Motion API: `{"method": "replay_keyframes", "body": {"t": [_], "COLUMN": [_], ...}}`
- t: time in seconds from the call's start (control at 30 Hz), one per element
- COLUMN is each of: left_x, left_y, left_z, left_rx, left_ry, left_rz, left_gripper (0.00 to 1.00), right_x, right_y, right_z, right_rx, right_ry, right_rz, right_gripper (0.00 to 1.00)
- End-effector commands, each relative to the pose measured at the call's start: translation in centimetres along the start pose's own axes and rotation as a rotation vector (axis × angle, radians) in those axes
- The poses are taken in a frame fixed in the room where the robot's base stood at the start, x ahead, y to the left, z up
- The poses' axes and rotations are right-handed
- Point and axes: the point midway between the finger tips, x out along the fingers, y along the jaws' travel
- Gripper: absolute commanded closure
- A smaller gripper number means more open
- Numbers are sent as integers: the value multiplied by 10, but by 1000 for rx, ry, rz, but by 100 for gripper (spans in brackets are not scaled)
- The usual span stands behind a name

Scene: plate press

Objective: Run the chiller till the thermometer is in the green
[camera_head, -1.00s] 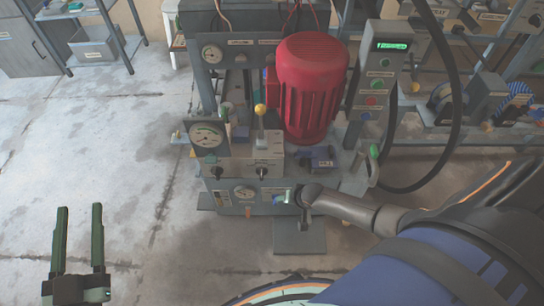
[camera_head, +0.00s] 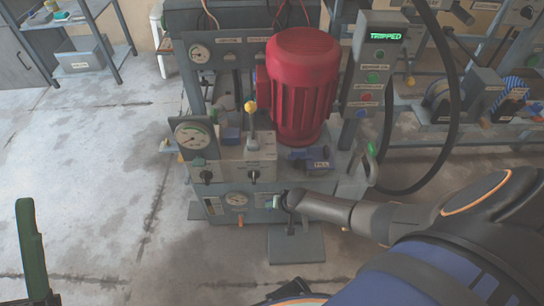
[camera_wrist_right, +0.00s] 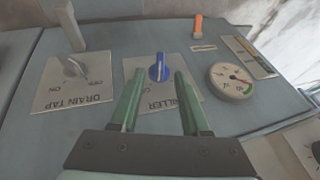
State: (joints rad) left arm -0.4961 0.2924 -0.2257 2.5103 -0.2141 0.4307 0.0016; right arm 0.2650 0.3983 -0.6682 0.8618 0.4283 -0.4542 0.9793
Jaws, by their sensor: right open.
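My right gripper is open in the right wrist view (camera_wrist_right: 155,108). Its two green fingers are apart, with the blue chiller knob (camera_wrist_right: 159,68) between and just beyond their tips; contact is not clear. The knob's label is partly covered by a finger. The round thermometer (camera_wrist_right: 231,82) sits right of it, with a red needle and a short green band; I cannot tell if the needle is inside the band. In the head view the thermometer (camera_head: 238,199) is on the lower front panel, beside my right gripper (camera_head: 277,201). My left gripper (camera_head: 30,250) is cut off at the left edge, one finger showing.
A drain tap knob (camera_wrist_right: 73,67) is beside the chiller knob. The press carries a red motor (camera_head: 302,85), a yellow-topped lever (camera_head: 251,120) and a control box (camera_head: 374,70) whose display reads TRIPPED. A black hose loops right. The floor at left is clear.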

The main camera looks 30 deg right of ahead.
Motion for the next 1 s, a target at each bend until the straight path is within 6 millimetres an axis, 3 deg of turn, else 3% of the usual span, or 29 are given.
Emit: {"method": "replay_keyframes", "body": {"t": [0.03,0.3,0.77,1.0], "left_x": [-10,-26,-28,-28], "left_y": [5,16,18,18], "left_z": [9,27,30,30], "left_rx": [-12,-50,-61,-60], "left_ry": [-1,-13,-18,-18], "left_rz": [1,5,6,7], "left_gripper": [50,50,50,50], "right_x": [14,41,45,45], "right_y": [2,1,0,0], "right_z": [2,1,0,0], "right_rx": [-1,-1,-1,-1], "right_ry": [0,1,0,0], "right_rz": [0,-1,0,0], "right_gripper": [54,54,54,80]}}
